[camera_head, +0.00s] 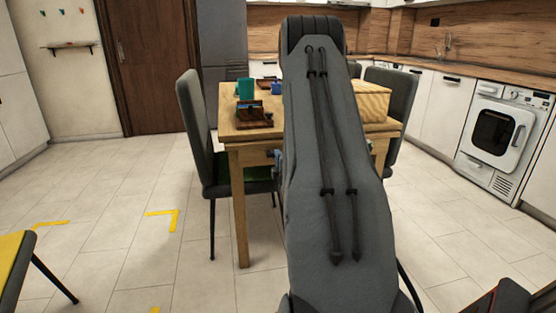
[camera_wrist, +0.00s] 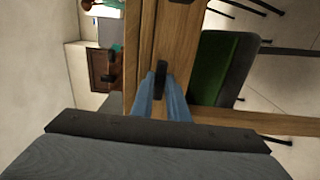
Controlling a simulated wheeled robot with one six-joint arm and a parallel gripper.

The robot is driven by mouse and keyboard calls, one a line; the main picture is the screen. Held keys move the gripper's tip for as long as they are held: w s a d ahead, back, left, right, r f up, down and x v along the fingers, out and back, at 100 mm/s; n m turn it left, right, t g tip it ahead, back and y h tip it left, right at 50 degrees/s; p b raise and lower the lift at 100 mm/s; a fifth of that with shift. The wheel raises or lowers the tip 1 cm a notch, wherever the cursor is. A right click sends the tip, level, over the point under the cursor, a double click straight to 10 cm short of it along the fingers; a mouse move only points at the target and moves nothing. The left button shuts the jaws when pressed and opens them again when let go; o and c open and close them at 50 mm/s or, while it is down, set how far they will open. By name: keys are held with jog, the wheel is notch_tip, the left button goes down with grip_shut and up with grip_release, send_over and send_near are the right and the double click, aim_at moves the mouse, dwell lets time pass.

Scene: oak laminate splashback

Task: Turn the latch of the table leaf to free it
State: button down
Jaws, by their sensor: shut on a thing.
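The table (camera_head: 236,139) stands ahead, with its front partly hidden behind my arm in the head view. In the wrist view its wooden edge (camera_wrist: 143,45) runs up the picture. A small black latch (camera_wrist: 163,72) sits on that wood. My gripper (camera_wrist: 163,82) has its two blue-grey fingers closed on the latch, one on each side. Their tips touch its lower part, and its upper end shows between and above them. In the head view my arm covers the latch and most of the gripper.
On the table are a teal cup (camera_head: 245,89), a dark tray (camera_head: 253,116) and a light wooden box (camera_head: 371,100). A grey chair (camera_head: 193,125) stands at the left and another (camera_head: 397,90) at the right. A yellow-topped seat (camera_head: 12,258) is at lower left. Floor at left is mostly clear.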

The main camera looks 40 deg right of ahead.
dwell(0.3)
jog(key=c, duration=1.7)
grip_release()
jog(key=p+v, duration=0.1)
jog(key=v, duration=0.7)
jog(key=shift+d, duration=0.1)
jog(key=shift+w, duration=0.15)
